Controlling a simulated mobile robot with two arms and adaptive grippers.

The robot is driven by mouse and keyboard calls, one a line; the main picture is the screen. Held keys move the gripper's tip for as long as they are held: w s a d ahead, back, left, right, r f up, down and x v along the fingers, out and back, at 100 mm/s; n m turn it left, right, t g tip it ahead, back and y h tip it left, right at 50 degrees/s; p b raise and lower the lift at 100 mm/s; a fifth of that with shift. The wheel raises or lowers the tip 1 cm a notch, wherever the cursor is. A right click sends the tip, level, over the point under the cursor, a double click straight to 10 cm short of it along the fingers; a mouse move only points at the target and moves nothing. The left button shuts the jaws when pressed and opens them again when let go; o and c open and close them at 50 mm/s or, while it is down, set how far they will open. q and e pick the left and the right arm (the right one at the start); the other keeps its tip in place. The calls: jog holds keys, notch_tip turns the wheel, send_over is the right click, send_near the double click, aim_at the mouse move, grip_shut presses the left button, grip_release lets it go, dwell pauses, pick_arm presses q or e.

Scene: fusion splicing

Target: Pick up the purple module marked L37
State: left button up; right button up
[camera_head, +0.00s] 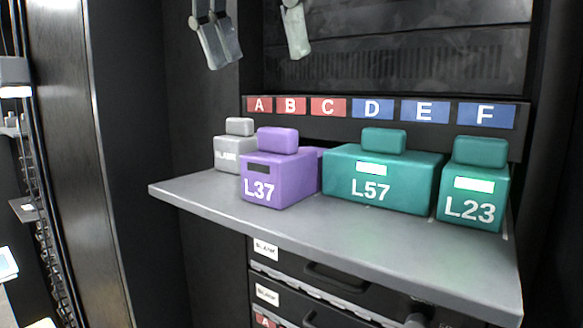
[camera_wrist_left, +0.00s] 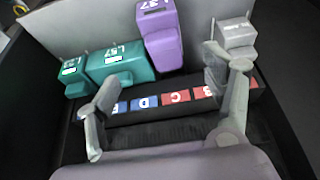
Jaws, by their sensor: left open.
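The purple module marked L37 (camera_head: 285,180) sits on the grey shelf (camera_head: 340,232), between a grey module and a teal one, with a raised purple block on top. It also shows at the top of the left wrist view (camera_wrist_left: 163,45), upside down. My left gripper (camera_head: 262,57) is open and empty, its two fingers hanging at the top of the head view, above and apart from the modules. In the left wrist view the fingers of my left gripper (camera_wrist_left: 162,68) are spread wide, one on each side of the purple module in the picture. My right gripper is not in view.
A grey module (camera_head: 228,155) stands left of the purple one. Teal modules L57 (camera_head: 385,185) and L23 (camera_head: 473,200) stand to the right. A strip of labels A to F (camera_head: 328,107) runs behind them. The shelf's front part is bare; drawers (camera_head: 330,283) lie below.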

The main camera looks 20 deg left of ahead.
aim_at(281, 129)
pick_arm(q)
jog(key=x, duration=0.3)
jog(key=w+x, duration=0.1)
jog(key=x, duration=0.2)
jog(key=shift+w+a+f, duration=0.1)
jog(key=shift+f, duration=0.05)
jog(key=x, duration=0.4)
jog(key=shift+f, duration=0.1)
jog(key=shift+s+x, duration=0.15)
jog(key=shift+x, duration=1.05)
jog(key=shift+s+x, duration=0.15)
jog(key=shift+x, duration=1.1)
jog(key=shift+a+f, duration=0.1)
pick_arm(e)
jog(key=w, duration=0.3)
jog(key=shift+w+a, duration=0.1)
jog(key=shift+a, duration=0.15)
pick_arm(q)
jog(key=shift+c, duration=0.4)
jog(key=shift+c, duration=0.7)
jog(key=shift+s, duration=0.1)
jog(key=c, duration=1.2)
